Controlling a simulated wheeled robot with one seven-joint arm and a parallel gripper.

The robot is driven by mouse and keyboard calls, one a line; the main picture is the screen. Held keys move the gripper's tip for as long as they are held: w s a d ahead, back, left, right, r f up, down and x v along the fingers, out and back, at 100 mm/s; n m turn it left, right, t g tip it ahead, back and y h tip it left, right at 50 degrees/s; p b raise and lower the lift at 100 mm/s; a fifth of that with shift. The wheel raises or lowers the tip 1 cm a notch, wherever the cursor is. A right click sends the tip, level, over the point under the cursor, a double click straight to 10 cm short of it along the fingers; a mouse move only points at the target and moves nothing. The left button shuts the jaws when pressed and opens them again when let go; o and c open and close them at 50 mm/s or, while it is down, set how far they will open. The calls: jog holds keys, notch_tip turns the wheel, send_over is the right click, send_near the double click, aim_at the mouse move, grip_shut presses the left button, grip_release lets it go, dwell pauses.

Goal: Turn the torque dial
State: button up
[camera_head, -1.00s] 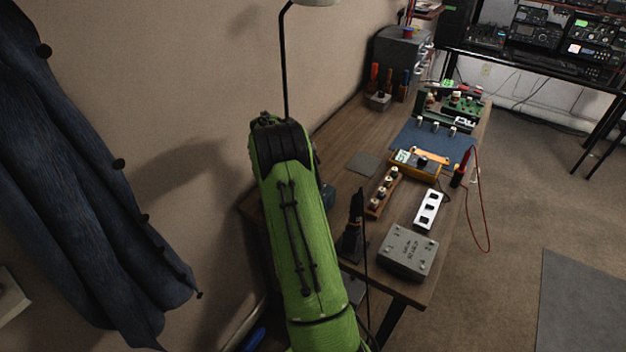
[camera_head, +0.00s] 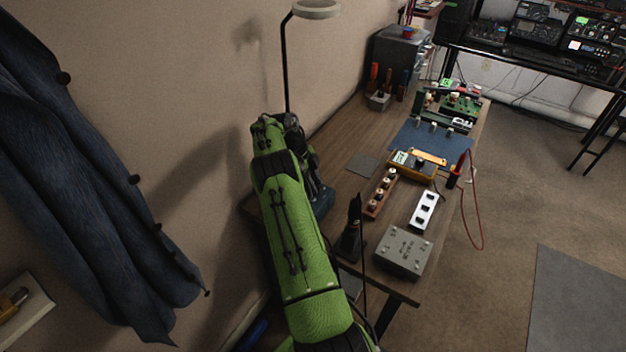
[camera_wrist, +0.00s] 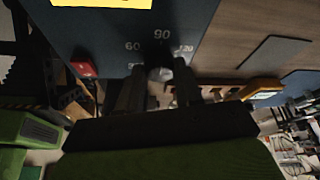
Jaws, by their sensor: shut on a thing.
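The fingers hide part of the knob and some of the scale. In the head view, my green arm covers most of a blue unit (camera_head: 324,201) on the bench's left side, and my fingers cannot be made out.
The wooden bench (camera_head: 345,212) also holds a black tool in a stand (camera_head: 352,235), a grey box (camera_head: 403,250), a white strip (camera_head: 423,210) and a yellow meter (camera_head: 413,166). A lamp (camera_head: 287,65) rises behind my arm. A red part (camera_wrist: 84,64) sits left of the dial.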

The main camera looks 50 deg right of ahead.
dwell(0.3)
jog(key=o, duration=1)
